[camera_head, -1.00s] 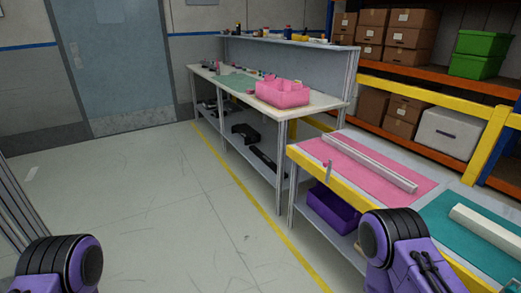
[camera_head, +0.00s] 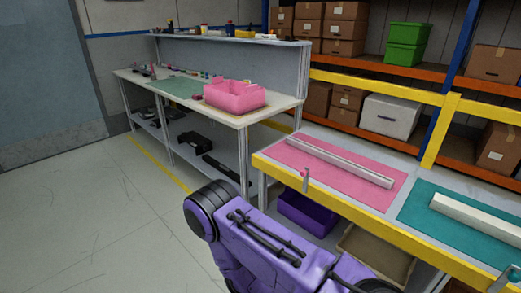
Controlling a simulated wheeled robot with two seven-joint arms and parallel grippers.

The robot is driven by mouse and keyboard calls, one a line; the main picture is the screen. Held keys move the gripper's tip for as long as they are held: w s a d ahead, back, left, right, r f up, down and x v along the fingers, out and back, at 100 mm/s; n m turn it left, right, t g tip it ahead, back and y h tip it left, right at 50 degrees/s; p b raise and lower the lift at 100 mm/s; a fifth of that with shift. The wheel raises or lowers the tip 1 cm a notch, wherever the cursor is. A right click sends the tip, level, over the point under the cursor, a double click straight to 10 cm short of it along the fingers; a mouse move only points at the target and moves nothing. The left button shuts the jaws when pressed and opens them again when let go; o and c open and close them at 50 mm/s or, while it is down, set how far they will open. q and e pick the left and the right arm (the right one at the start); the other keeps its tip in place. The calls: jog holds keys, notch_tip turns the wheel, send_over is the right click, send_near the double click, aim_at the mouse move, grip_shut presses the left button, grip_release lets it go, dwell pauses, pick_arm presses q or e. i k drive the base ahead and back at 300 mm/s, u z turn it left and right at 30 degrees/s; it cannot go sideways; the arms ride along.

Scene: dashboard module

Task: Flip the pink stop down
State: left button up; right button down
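The stop (camera_head: 306,180) is a small, thin grey lever with a touch of pink beside it. It stands upright at the yellow front edge of the workbench, by the left part of the pink mat (camera_head: 308,174). Its finer detail is too small to tell. A purple and black link of my arm shows at the bottom middle, below and in front of the stop and apart from it in the picture. Neither of my grippers is in view.
A silver rail (camera_head: 340,162) lies on the pink mat. A teal mat (camera_head: 440,228) with a white bar (camera_head: 478,220) is to the right. A purple bin (camera_head: 304,213) sits below. Another bench (camera_head: 268,114) with a pink bin (camera_head: 235,105) stands behind. The floor at left is clear.

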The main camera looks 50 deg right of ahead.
aim_at(305, 174)
jog(key=z, duration=0.15)
jog(key=i, duration=0.8)
jog(key=z, duration=1.05)
jog(key=i, duration=0.4)
jog(key=z, duration=0.35)
